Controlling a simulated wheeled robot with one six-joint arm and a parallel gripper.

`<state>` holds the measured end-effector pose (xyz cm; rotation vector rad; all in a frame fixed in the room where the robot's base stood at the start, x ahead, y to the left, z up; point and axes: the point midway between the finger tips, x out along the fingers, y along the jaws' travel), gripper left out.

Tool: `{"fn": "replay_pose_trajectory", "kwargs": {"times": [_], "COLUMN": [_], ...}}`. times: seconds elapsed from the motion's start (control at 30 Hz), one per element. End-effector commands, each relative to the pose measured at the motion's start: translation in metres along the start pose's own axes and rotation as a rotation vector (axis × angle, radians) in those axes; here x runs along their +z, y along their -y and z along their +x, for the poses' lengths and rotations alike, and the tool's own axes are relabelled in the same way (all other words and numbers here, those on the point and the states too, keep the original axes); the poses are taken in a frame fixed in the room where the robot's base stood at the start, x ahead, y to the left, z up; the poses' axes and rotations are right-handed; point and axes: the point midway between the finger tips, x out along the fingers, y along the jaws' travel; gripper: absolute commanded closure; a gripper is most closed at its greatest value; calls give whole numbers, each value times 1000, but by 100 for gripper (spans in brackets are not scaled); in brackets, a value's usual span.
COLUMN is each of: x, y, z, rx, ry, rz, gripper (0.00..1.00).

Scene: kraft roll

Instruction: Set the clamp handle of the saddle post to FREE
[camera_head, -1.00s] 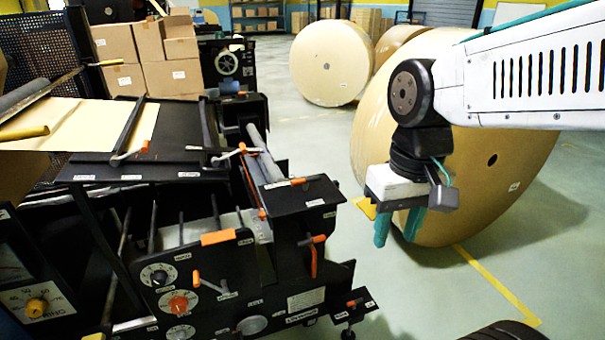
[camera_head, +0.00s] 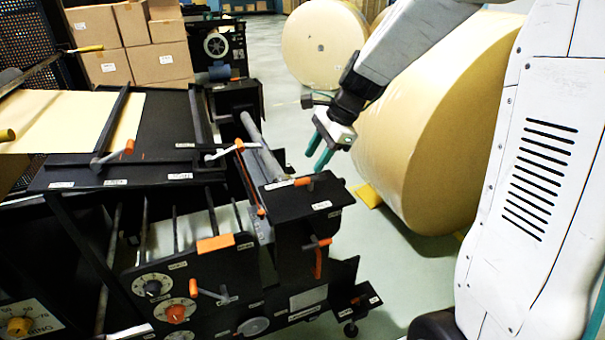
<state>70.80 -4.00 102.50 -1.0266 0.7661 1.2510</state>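Several orange-tipped handles sit on the black machine, and their labels are too small to read, so I cannot tell which is the saddle post's clamp handle. One lever (camera_head: 222,153) stands at the rear edge of the deck and another lever (camera_head: 112,157) lies on the deck. An orange-tipped handle (camera_head: 303,182) is on top of the black end box, and an orange handle (camera_head: 319,262) hangs on its side. A lever (camera_head: 212,293) is on the front panel. My gripper (camera_head: 317,154), with teal fingers, is open and empty, in the air beyond the end box.
Large kraft rolls stand behind, one near my arm (camera_head: 430,150) and one farther back (camera_head: 325,45). The machine's panel has dials (camera_head: 153,287). A small black bracket (camera_head: 355,300) juts out at lower right. Cartons (camera_head: 150,45) are stacked at the back.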

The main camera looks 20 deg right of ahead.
Motion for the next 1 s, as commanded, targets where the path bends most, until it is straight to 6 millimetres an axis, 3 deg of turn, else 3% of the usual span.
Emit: {"fn": "replay_pose_trajectory", "kwargs": {"times": [0.2, 0.4, 0.73, 0.77, 0.9, 1.0], "x": [-2, -2, 0, 0, 0, 8], "y": [-2, -1, -1, -1, -1, -2], "z": [36, 59, 64, 64, 64, 68], "rx": [4, 3, 2, 2, 2, 4], "ry": [0, 0, 0, 0, 0, 1], "rz": [1, 0, -3, -4, -4, -8], "gripper": [61, 61, 61, 64, 100, 100]}}
